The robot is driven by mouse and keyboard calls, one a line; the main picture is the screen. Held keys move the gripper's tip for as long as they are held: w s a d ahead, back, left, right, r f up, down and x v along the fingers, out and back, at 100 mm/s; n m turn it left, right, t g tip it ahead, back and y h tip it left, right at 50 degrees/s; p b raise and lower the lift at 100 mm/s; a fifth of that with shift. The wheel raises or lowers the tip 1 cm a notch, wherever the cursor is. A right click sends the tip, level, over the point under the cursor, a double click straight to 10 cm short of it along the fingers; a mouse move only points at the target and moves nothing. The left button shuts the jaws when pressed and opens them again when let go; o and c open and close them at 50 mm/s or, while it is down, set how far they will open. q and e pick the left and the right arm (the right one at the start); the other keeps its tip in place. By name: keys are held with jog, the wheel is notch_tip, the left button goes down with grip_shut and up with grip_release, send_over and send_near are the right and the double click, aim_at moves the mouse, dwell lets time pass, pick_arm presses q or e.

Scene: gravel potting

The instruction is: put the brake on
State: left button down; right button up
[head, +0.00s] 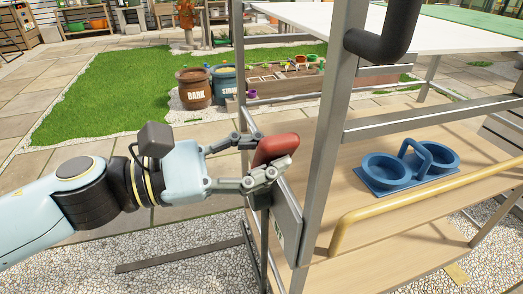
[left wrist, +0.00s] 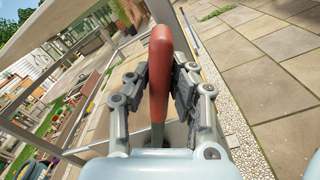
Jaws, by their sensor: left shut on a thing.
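The brake lever has a red grip (head: 276,150) and sits on the side of a metal-framed cart (head: 325,150). My left gripper (head: 262,160) is shut on the red grip in the head view. In the left wrist view the red grip (left wrist: 160,65) stands between the two fingers of my left gripper (left wrist: 160,85), with a thin grey stem below it. A grey plate (head: 285,222) is fixed to the cart post just below the grip. My right gripper is in neither view.
A blue double-bowl holder (head: 407,168) stands on the cart's wooden lower shelf, behind a yellow rail (head: 430,205). A black bent handle (head: 388,38) sticks out above. Gravel lies below the cart.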

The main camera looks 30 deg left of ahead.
pick_arm(q)
jog(key=shift+s+f, duration=0.1)
jog(key=shift+f, duration=0.15)
jog(key=c, duration=1.4)
grip_release()
jog(key=shift+d, duration=0.1)
jog(key=shift+o, duration=1)
jog(key=shift+r, duration=0.1)
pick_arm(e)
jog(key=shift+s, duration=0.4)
pick_arm(q)
jog(key=shift+s, duration=0.1)
jog(key=shift+s+a, duration=0.2)
jog(key=shift+a, duration=0.05)
jog(key=v, duration=0.6)
jog(key=shift+s+a, duration=0.25)
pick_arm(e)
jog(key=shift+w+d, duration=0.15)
